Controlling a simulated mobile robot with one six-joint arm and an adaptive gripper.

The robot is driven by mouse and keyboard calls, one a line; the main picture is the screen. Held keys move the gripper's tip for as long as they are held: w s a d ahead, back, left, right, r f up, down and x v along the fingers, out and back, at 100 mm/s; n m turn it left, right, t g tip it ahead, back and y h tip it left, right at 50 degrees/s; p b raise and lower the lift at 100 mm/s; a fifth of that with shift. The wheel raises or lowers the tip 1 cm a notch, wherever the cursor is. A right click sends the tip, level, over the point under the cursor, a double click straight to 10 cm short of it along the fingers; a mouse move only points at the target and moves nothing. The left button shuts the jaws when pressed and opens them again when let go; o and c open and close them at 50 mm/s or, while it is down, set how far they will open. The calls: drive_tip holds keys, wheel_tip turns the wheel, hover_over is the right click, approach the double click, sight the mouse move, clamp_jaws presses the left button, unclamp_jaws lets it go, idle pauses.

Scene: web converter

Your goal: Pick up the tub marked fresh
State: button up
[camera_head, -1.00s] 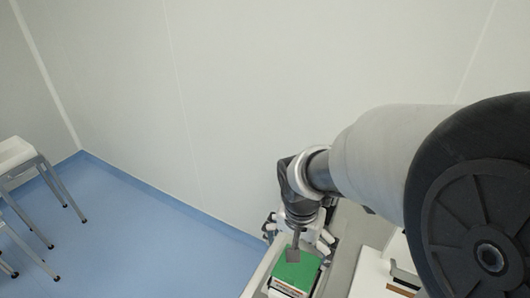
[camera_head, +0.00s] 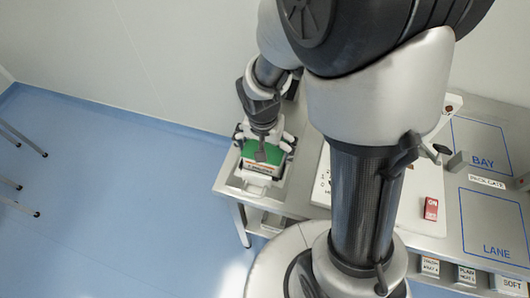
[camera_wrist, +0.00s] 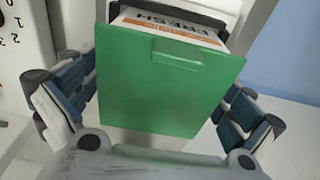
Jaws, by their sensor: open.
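The tub marked fresh (camera_wrist: 170,80) has a green top and a white and orange label reading FRESH, upside down in the wrist view. In the head view the tub (camera_head: 262,153) sits at the left end of the bench, in or on a pale holder. My gripper (camera_wrist: 155,108) is open, with one blue-padded finger on each side of the tub. Gaps show between the pads and the tub's sides. In the head view my gripper (camera_head: 266,140) is over the tub and partly hides it. The tub's underside is hidden.
The steel bench (camera_head: 466,240) runs right, with outlined areas marked BAY and LANE. A red ON switch (camera_head: 431,208) is on a white panel. My arm covers mid-bench. Blue floor (camera_head: 110,200) at left is mostly clear; a wall stands behind.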

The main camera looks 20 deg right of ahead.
drive_tip(key=shift+c, duration=0.4)
drive_tip(key=c, duration=1.1)
drive_tip(key=shift+c, duration=0.2)
